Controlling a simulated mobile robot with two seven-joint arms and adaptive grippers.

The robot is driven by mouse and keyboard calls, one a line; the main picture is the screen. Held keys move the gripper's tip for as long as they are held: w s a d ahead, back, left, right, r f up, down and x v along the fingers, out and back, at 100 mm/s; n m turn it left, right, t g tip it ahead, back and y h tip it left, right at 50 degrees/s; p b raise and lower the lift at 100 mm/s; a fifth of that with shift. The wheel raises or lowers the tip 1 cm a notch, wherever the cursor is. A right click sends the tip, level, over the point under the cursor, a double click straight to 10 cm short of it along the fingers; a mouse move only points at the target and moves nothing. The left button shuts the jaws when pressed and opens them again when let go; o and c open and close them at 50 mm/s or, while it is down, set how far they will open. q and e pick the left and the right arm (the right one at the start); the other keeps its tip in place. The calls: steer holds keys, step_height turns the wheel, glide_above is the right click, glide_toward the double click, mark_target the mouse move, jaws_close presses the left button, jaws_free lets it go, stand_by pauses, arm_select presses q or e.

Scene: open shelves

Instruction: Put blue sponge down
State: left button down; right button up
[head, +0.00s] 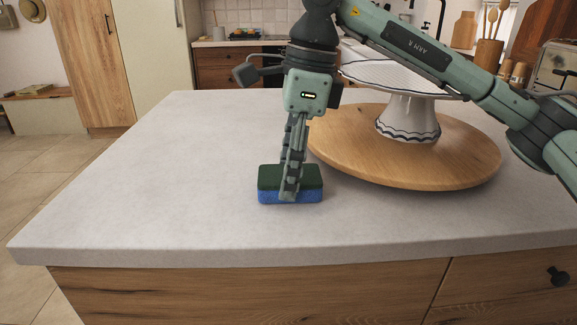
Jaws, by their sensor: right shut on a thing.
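The blue sponge (268,196) has a dark green top layer and a blue lower layer. It is at the front middle of the pale countertop (150,190), lying flat, and it looks to be on or just above the surface. My right gripper (289,192) points straight down over the sponge and is shut on it. One finger shows across the sponge's front; the other is hidden behind. My left gripper is not in view.
A round wooden board (350,145) carrying a white cake stand (408,118) with a dark wavy rim line is just right of the sponge, under my right arm. The countertop left of the sponge is clear. The front edge is near.

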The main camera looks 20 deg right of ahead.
mark_target(302, 173)
steer(key=shift+f, duration=0.1)
steer(key=o, duration=1.1)
steer(key=shift+r, duration=0.2)
step_height(302, 173, up, 2)
steer(key=shift+d+r, duration=0.1)
steer(key=shift+d, duration=0.05)
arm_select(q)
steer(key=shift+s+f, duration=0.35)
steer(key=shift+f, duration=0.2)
arm_select(e)
steer(key=r, duration=0.3)
steer(key=d+r, duration=0.1)
steer(key=r, duration=0.5)
steer(key=shift+s+d+r, duration=0.25)
steer(key=shift+d+r, duration=0.1)
